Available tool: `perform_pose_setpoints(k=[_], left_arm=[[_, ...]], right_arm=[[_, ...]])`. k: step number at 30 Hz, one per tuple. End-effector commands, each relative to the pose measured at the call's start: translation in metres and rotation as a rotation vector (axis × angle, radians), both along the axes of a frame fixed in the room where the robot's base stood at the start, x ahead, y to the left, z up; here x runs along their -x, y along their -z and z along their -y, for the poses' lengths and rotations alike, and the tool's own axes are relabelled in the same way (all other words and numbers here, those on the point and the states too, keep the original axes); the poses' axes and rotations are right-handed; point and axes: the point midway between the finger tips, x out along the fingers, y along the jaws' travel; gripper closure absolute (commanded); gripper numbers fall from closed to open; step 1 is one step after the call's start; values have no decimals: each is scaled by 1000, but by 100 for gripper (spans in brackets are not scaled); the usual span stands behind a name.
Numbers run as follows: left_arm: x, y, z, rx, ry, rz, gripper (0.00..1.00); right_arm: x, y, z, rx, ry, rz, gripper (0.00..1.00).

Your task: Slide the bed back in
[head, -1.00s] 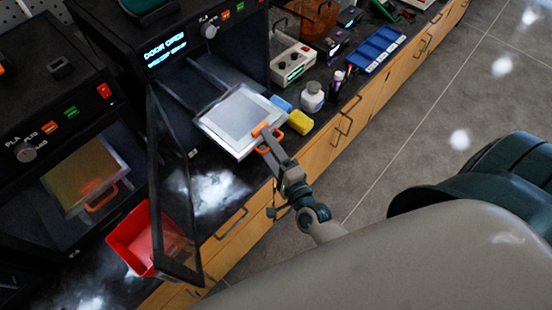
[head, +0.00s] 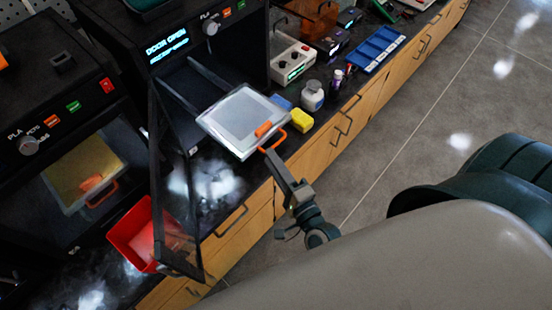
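The bed (head: 240,118), a pale flat plate with an orange handle (head: 277,141) at its front edge, sticks out of the open printer (head: 185,85) whose display reads "DOOR OPEN". Rails run from the bed back into the dark chamber. The dark glass door (head: 175,190) hangs open to the left of the bed. My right gripper (head: 271,155) is at the near edge of the handle, with its tip close to or touching it. Its finger gap cannot be made out. My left gripper is not in view.
A second printer (head: 70,125) stands at left. A red bin (head: 135,235) sits below the door. A yellow block (head: 301,120), a blue block (head: 282,102) and a white bottle (head: 312,96) stand close right of the bed. The floor at right is clear.

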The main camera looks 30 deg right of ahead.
Motion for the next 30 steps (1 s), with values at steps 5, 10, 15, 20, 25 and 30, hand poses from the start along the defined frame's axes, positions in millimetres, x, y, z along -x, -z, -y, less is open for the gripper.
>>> perform_pose_setpoints(k=[5, 10, 15, 20, 25, 30], left_arm=[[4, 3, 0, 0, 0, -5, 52], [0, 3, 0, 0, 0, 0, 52], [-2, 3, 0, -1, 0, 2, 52], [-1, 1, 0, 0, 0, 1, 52], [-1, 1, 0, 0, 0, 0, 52], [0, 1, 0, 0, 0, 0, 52]], right_arm=[[10, 4, 0, 1, 0, -2, 74], [14, 4, 0, 1, 0, -3, 74], [14, 5, 0, 1, 0, -4, 74], [14, 4, 0, 2, 0, -5, 74], [14, 5, 0, 2, 0, -5, 74], [14, 5, 0, 2, 0, -5, 74]])
